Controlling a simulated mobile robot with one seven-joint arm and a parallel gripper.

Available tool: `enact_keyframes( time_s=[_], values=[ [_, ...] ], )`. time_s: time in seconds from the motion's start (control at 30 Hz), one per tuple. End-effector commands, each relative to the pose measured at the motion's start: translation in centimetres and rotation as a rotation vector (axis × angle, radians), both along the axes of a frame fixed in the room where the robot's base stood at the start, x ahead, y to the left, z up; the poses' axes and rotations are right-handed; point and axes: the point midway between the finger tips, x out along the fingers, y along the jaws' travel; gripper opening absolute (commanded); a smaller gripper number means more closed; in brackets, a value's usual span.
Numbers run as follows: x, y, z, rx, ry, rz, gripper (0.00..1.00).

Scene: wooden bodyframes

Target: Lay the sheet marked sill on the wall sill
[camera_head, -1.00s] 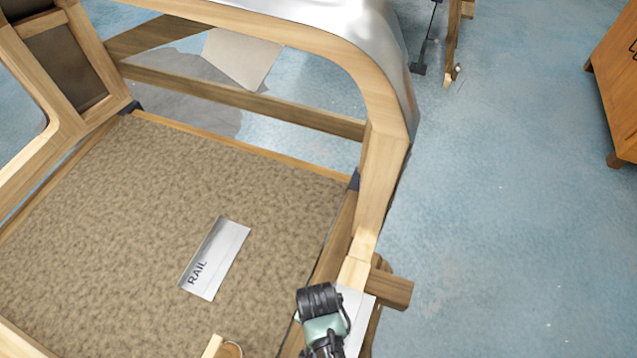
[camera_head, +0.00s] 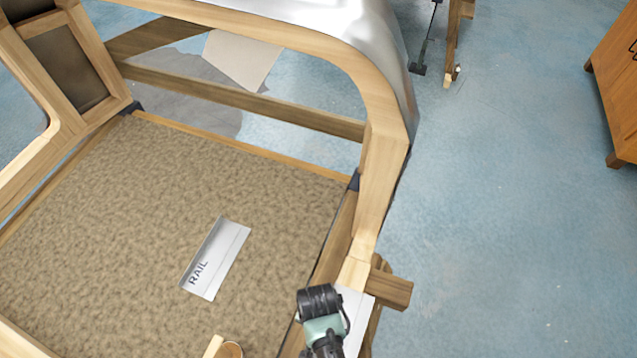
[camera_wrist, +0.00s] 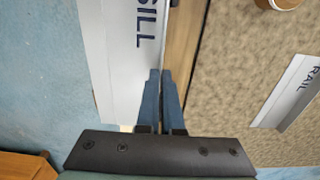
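The sheet marked SILL (camera_wrist: 125,50) is pale metal with dark lettering and fills the upper left of the wrist view. In the head view a white part of it (camera_head: 355,304) shows beside my wrist, over the right-hand wooden sill (camera_head: 335,240). The sill also shows in the wrist view (camera_wrist: 181,45), along the sheet's right edge. My gripper (camera_wrist: 160,76) has its blue fingers close together on that edge, which runs between the tips. In the head view my fingers are hidden. I cannot tell whether the sheet touches the wood.
A sheet marked RAIL (camera_head: 216,258) lies on the brown carpeted floor (camera_head: 120,210) inside the wooden frame. A round wooden-looking thing (camera_head: 231,350) stands near the bottom edge. A curved post (camera_head: 380,180) rises ahead of my arm. Blue floor to the right is clear up to a cabinet (camera_head: 615,90).

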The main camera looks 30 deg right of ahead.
Motion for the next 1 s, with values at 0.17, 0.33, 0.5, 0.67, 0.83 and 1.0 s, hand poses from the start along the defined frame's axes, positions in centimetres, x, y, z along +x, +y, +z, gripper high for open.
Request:
enact_keyframes(
  time_s=[0.17,0.33,0.5,0.67,0.83,1.0],
  values=[
    [0.06,-0.01,0.02,0.000,-0.001,0.000,0.00],
    [0.05,-0.02,0.02,0.000,-0.001,0.000,0.00],
    [0.05,-0.01,0.01,-0.001,-0.001,0.000,0.34],
    [0.03,-0.01,0.00,-0.001,-0.001,0.000,0.38],
    [-0.02,0.00,-0.05,0.000,0.000,0.000,0.55],
    [-0.01,-0.01,-0.04,0.000,0.000,0.000,0.73]
  ],
)
